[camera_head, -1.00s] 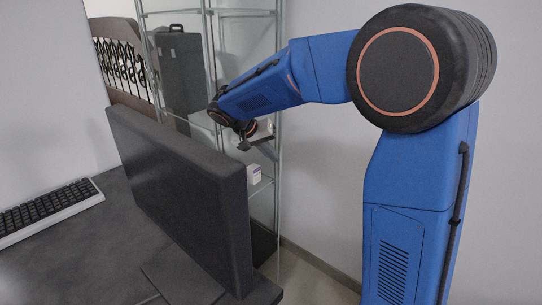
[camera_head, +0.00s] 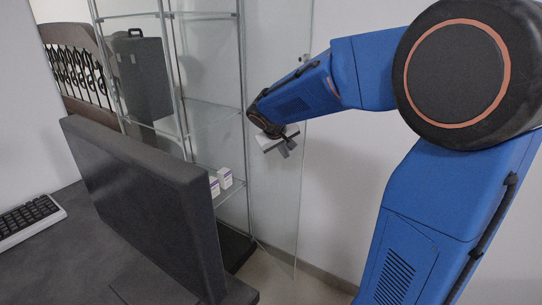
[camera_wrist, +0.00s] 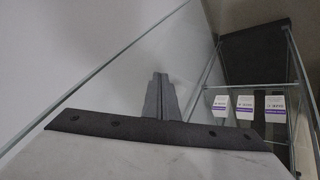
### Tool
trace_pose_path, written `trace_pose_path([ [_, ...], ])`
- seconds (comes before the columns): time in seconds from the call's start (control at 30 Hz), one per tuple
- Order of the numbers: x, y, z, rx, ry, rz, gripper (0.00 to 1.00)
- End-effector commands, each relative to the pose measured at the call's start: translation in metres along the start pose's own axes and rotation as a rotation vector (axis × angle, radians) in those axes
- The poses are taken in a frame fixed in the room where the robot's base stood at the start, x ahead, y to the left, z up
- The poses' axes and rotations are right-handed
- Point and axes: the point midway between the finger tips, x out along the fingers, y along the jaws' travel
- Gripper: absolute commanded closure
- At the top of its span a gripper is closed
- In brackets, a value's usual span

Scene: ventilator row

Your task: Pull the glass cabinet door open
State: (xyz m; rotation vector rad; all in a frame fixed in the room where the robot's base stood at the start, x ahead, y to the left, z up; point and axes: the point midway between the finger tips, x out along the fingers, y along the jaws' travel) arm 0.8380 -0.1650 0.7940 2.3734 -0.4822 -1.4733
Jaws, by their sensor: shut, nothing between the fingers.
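The glass cabinet door (camera_head: 272,205) stands swung out to the right of the glass cabinet (camera_head: 243,75), with its far edge running down beside my arm. My gripper (camera_head: 284,150) is at the door's mid height, shut with nothing in it. In the wrist view my gripper (camera_wrist: 160,88) has its dark fingers together, with the clear door pane (camera_wrist: 120,85) around and behind them. Whether the fingers touch the glass I cannot tell.
Small white and purple boxes (camera_head: 224,177) stand on a cabinet shelf; several show in the wrist view (camera_wrist: 243,106). A dark case (camera_head: 143,78) is behind the glass. A monitor (camera_head: 140,205) on a desk (camera_head: 60,265) blocks the near left. A white wall is right.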

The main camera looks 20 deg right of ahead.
Motion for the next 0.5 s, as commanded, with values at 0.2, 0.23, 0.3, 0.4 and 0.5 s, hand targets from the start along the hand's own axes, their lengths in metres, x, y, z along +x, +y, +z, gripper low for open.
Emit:
trace_pose_path([
  [0.2, 0.018, 0.031, -0.003, 0.005, -0.003, 0.002, 1.00],
  [0.23, 0.020, 0.034, -0.003, 0.005, -0.002, 0.001, 1.00],
  [0.3, 0.024, 0.040, -0.005, 0.004, -0.001, 0.001, 1.00],
  [0.4, 0.029, 0.047, -0.007, 0.003, -0.001, 0.001, 1.00],
  [0.5, 0.032, 0.052, -0.008, 0.002, -0.002, 0.001, 1.00],
])
